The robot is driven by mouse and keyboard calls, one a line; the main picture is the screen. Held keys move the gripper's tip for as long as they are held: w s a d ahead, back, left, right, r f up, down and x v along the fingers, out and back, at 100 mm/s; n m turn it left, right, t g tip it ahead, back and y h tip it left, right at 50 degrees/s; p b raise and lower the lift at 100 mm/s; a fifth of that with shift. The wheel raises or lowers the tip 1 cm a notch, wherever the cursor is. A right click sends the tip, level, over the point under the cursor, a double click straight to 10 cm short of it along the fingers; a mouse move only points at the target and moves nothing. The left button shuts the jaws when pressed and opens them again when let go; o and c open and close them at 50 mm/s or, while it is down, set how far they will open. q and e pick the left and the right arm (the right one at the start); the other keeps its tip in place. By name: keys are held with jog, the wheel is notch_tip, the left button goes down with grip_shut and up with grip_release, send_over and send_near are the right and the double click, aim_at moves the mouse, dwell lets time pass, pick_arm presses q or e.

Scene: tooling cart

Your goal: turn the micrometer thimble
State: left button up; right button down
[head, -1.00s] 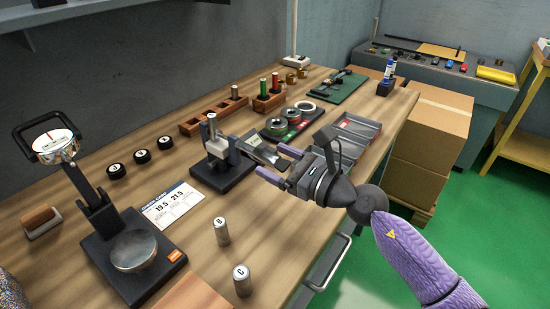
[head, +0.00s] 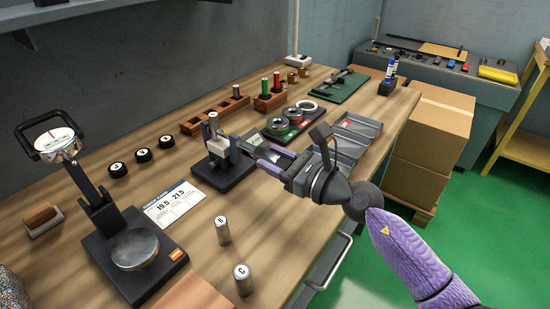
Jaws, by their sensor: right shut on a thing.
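The micrometer (head: 218,147) is held in a black stand (head: 224,176) on the wooden bench, its barrel pointing right. My right gripper (head: 257,157) reaches in from the right, with purple fingers on both sides of the micrometer's thimble. It is shut on the thimble, which the fingers largely hide. Any marks on the thimble are too small to read. My left gripper is not in view.
A printed card (head: 174,203) reading 19.5 - 21.5 lies in front of the stand. Metal cylinders B (head: 222,230) and C (head: 243,279) stand nearer. A dial device (head: 135,250) is at left. Grey trays (head: 357,133) lie behind my gripper.

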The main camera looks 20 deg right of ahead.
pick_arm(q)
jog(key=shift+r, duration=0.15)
pick_arm(e)
jog(key=shift+r+m+p, duration=0.1)
jog(key=shift+m+p, duration=0.4)
jog(key=shift+m, duration=0.2)
jog(key=m+p, duration=0.1)
jog(key=m, duration=0.1)
jog(key=shift+m+p, duration=0.3)
jog(key=shift+p, duration=0.05)
jog(key=m+p, duration=0.2)
jog(key=m, duration=0.1)
jog(key=shift+m, duration=0.3)
jog(key=shift+m+p, duration=0.45)
jog(key=shift+m, duration=0.45)
jog(key=m+p, duration=0.1)
jog(key=m, duration=0.2)
jog(key=shift+p, duration=0.35)
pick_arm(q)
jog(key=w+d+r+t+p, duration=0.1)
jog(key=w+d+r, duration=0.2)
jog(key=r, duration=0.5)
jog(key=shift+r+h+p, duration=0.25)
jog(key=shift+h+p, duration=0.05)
pick_arm(e)
jog(key=shift+m, duration=2.1)
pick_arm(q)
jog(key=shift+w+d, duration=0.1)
pick_arm(e)
jog(key=shift+f, duration=0.2)
